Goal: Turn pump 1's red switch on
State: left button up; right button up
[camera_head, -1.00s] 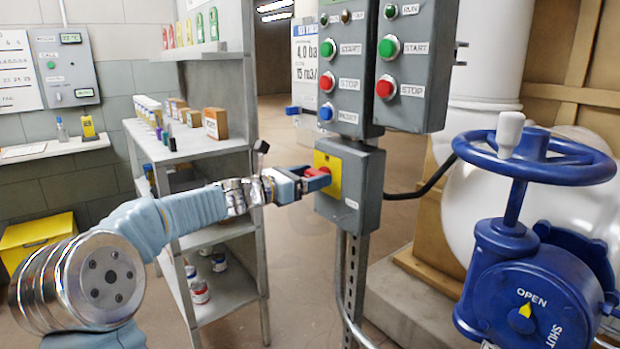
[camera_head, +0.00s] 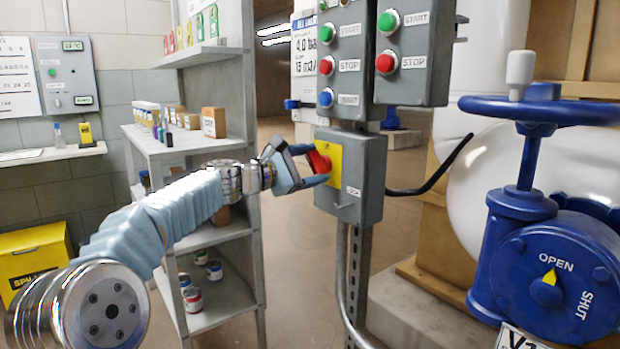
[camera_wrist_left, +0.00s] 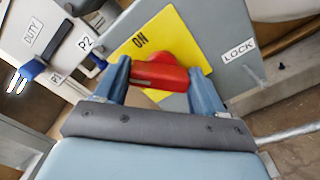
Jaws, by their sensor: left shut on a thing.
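Pump 1's red switch (camera_head: 319,163) sits on a yellow plate (camera_head: 335,160) on the front of a grey box (camera_head: 368,180), below the button panels. My left gripper (camera_head: 315,165) is at the switch, one finger above it and one below. In the left wrist view the red handle (camera_wrist_left: 158,76) lies between the two fingers (camera_wrist_left: 161,84), and they are shut on it. The yellow plate (camera_wrist_left: 140,52) shows the word ON beside the handle there. A LOCK label is on the box. My right gripper is in neither view.
Grey panels with green, red and blue buttons (camera_head: 326,66) hang just above the switch box. A blue valve handwheel (camera_head: 570,108) stands at the right. A shelf unit (camera_head: 200,150) with small boxes and cans stands behind my left arm.

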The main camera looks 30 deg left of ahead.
pick_arm(q)
jog(key=m+b, duration=0.4)
jog(key=m, duration=0.1)
jog(key=shift+d+f, duration=0.15)
jog(key=shift+m+b, duration=1)
jog(key=shift+m, duration=0.6)
jog(key=o, duration=1)
jog(key=shift+o, duration=0.2)
jog(key=b+v, duration=0.2)
jog(key=v, duration=1.1)
jog(key=shift+s, duration=0.4)
